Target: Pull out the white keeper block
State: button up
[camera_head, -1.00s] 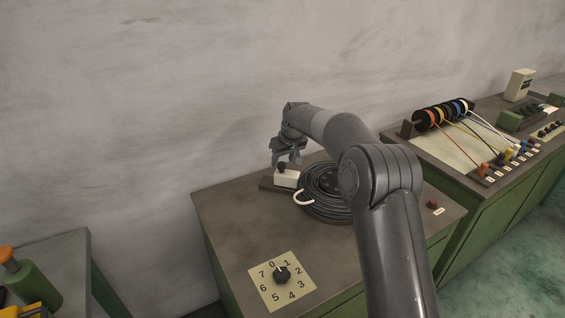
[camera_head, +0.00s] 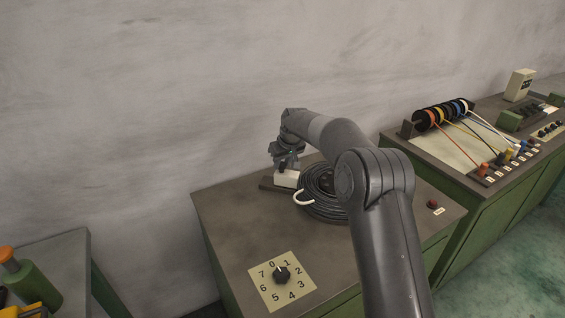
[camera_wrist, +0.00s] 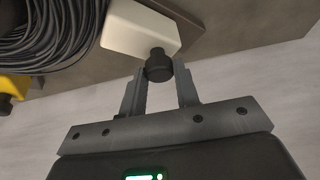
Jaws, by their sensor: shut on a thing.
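The white keeper block (camera_head: 287,179) sits on a dark base at the back of the green cabinet's top, beside the coil of dark cable. In the wrist view the block (camera_wrist: 140,30) shows as a white box with a black knob (camera_wrist: 158,66) on it. My gripper (camera_head: 284,164) is at the block from above. In the wrist view its two fingers (camera_wrist: 160,82) stand on either side of the black knob, shut on it. The fingers hide part of the knob in the head view.
The cable coil (camera_head: 322,205) with a white hook-like end lies right next to the block. A numbered dial (camera_head: 282,274) is at the front of the top, and a red button (camera_head: 433,203) at the right. The top's left part is clear. A wall stands behind.

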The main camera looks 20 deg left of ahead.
grip_shut()
jog(key=a, duration=0.4)
jog(key=shift+a, duration=0.3)
jog(key=shift+a+r, duration=0.1)
jog(key=shift+a, duration=0.4)
jog(key=o, duration=0.8)
grip_release()
jog(key=shift+o, duration=0.5)
